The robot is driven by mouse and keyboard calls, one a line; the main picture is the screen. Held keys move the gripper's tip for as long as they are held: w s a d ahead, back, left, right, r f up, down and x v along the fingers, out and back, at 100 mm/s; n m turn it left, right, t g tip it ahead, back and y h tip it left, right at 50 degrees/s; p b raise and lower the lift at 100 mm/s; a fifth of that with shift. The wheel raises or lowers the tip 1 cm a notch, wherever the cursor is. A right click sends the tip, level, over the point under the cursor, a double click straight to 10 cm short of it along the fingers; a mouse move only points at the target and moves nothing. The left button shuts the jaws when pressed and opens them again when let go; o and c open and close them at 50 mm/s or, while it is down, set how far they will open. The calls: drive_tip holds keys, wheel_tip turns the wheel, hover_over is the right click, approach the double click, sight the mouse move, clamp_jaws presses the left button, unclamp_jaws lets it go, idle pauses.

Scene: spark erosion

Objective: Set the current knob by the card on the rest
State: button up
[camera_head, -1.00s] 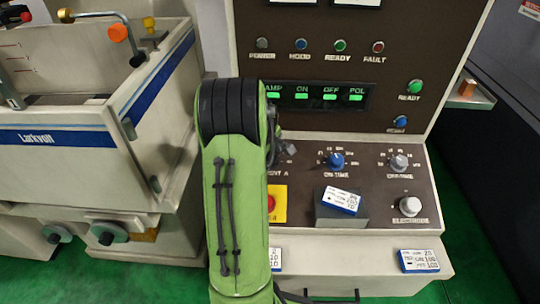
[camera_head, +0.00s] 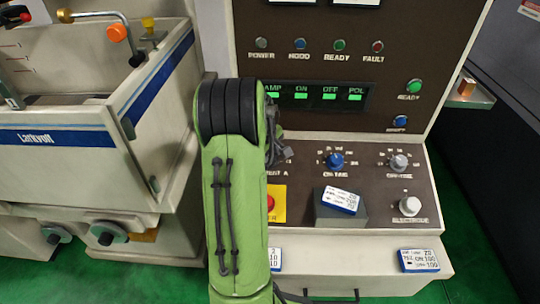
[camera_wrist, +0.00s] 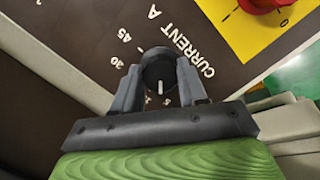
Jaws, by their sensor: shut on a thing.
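The current knob (camera_wrist: 158,66) is a dark round knob with a white pointer line, beside the "CURRENT A" lettering in the wrist view. Its pointer faces down in that view, towards my palm. My gripper (camera_wrist: 159,82) is shut on the knob, one finger on each side. In the head view my arm hides the knob and most of its dial. The card (camera_head: 341,199), white and blue with small print, leans on the dark rest (camera_head: 338,213) on the console; its figures are too small to read surely.
A red button on a yellow plate (camera_head: 278,212) is close to my arm. The blue on-time knob (camera_head: 335,160), a grey off-time knob (camera_head: 398,161) and the white electrode knob (camera_head: 407,205) are to the right. Another card (camera_head: 419,260) is on the console's front.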

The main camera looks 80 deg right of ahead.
drive_tip(key=m, duration=0.6)
drive_tip(key=shift+t+y+b, duration=0.3)
drive_tip(key=m+t, duration=0.1)
drive_tip(key=m, duration=0.5)
drive_tip(key=shift+r, duration=0.1)
drive_tip(key=shift+d, duration=0.1)
drive_tip(key=o, duration=1.1)
drive_tip(key=shift+c, duration=0.2)
drive_tip(key=p+v, duration=0.1)
drive_tip(key=v, duration=1.4)
drive_tip(key=shift+r+p, duration=0.4)
drive_tip(key=shift+d, duration=0.1)
